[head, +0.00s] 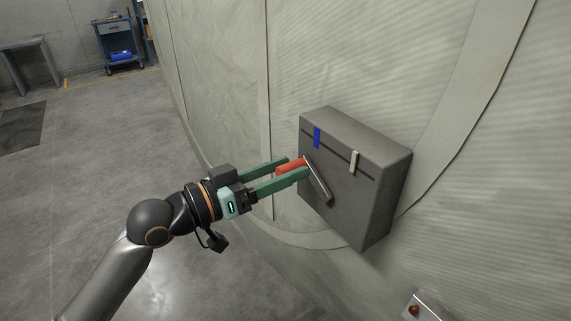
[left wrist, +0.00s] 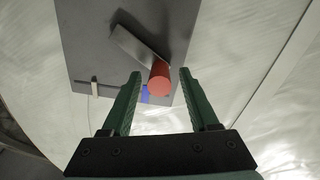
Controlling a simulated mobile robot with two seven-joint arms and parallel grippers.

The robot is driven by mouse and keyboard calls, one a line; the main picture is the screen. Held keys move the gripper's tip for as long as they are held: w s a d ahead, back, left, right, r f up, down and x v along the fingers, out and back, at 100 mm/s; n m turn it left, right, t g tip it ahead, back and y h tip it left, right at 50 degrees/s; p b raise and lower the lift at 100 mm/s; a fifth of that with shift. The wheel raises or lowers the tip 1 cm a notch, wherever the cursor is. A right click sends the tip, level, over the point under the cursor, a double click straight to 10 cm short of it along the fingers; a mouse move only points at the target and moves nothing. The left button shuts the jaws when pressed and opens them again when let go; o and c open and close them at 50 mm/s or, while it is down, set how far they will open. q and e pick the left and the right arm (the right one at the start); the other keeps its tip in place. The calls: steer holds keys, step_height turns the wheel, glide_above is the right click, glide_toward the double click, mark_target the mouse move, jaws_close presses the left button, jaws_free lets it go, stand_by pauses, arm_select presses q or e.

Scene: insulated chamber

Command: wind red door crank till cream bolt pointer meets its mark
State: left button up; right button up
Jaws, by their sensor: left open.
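A dark grey box (head: 345,205) on the pale wall carries the crank, a grey arm (head: 319,182) with a red handle (head: 289,168). The cream bolt pointer (head: 354,160) stands in a slot across the box, to the right of a blue mark (head: 317,138) and clearly apart from it. My left gripper (head: 298,166) is open, its green fingers on either side of the red handle. In the left wrist view, the handle's round end (left wrist: 159,79) shows between the fingers, with visible gaps. The cream pointer (left wrist: 94,88) and blue mark (left wrist: 145,97) also show there. My right gripper is out of view.
The ribbed chamber wall (head: 460,200) surrounds the box. A small pale plate with a brownish knob (head: 414,309) sits at the lower right. A blue cart (head: 119,45) and a grey table (head: 28,45) stand far back left.

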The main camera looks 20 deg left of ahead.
arm_select(q)
steer(key=shift+w+d, duration=0.2)
jaws_close()
stand_by(0.5)
stand_by(0.9)
